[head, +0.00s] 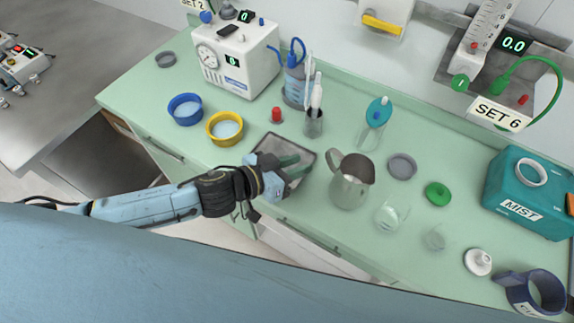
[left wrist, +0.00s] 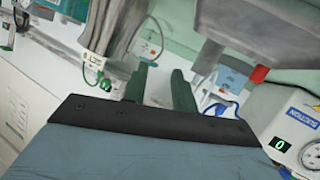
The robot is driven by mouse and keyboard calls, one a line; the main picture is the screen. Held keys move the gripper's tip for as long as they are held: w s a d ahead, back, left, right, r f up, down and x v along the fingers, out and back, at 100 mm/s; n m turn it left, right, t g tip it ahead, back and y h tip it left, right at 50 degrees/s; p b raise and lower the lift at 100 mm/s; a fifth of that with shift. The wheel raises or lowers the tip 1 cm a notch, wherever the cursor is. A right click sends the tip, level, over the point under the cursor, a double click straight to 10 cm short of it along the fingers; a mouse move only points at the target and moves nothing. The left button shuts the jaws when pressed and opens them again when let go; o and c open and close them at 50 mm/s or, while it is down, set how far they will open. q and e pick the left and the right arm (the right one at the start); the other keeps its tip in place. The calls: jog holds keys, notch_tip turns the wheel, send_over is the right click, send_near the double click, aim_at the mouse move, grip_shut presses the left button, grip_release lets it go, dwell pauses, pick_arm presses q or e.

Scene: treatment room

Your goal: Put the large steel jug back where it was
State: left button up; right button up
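The large steel jug (head: 350,190) stands upright on the green counter, with its handle toward the left and its dark opening facing up. My left gripper (head: 297,167) is over the grey tray (head: 268,146), to the left of the jug and apart from it. Its two green fingers point toward the jug side, with a gap between them and nothing held. The fingers also show in the left wrist view (left wrist: 160,88), spread apart. I cannot clearly make out the jug in that view. My right gripper is not in view.
A clear glass beaker (head: 391,213) stands close to the jug's right, with a grey lid (head: 402,166) behind. A holder with tools (head: 314,122) stands behind the tray. Yellow (head: 225,140) and blue (head: 185,121) rings lie left. A teal MIST box (head: 520,190) is far right.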

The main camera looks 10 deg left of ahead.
pick_arm(q)
jog(key=shift+v, duration=1.25)
